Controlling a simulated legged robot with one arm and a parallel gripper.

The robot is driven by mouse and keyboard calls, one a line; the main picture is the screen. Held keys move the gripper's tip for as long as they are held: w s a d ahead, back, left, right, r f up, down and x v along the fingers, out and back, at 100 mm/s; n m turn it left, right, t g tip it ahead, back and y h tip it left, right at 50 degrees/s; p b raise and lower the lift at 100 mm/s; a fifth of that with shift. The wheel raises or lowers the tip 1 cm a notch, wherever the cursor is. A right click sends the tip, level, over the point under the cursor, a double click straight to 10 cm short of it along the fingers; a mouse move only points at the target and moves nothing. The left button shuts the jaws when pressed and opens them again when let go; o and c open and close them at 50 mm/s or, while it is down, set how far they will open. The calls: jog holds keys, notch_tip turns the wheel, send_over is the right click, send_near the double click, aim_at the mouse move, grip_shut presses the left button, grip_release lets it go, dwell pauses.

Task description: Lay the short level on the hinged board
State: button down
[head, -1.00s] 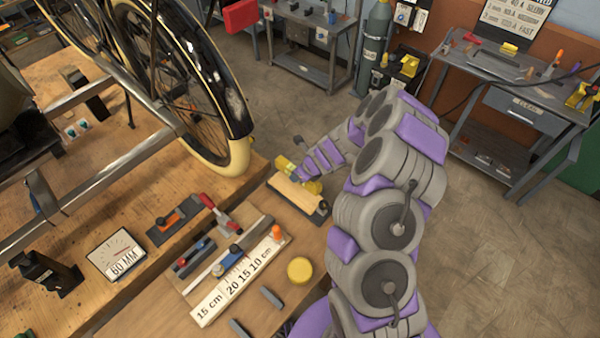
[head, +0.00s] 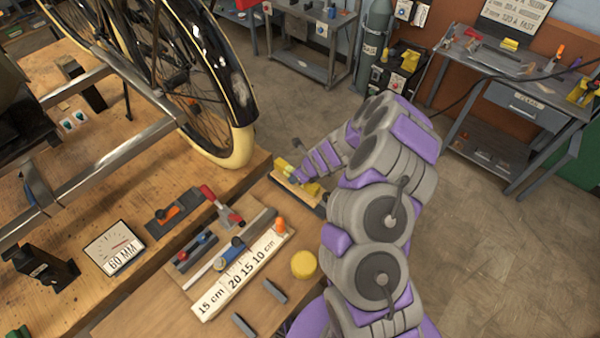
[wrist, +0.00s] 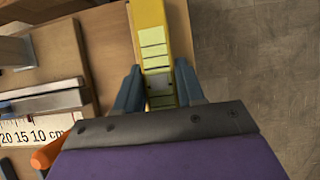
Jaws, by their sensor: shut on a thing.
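The short level is a yellow bar (wrist: 149,35) with pale green panels in the wrist view. My gripper (wrist: 158,88) is shut on it, with a dark finger on each side. In the head view the yellow bar (head: 284,166) shows only in part beside my gripper (head: 298,176). The hinged board (head: 300,194) is a light wooden board at the bench's right corner, partly hidden by my gripper. The level is over this board, roughly along it. I cannot tell whether the level touches it.
A white measuring strip (head: 242,272) with an orange knob lies left of my arm. A yellow disc (head: 304,264) and grey blocks (head: 274,291) lie in front. The trike wheel (head: 226,148) stands behind, to the left. Open floor (head: 490,250) lies to the right.

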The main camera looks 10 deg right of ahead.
jog(key=shift+f, duration=0.3)
jog(key=shift+d, duration=0.7)
jog(key=shift+a+f+b, duration=0.3)
jog(key=shift+a, duration=0.3)
jog(key=shift+f, duration=0.1)
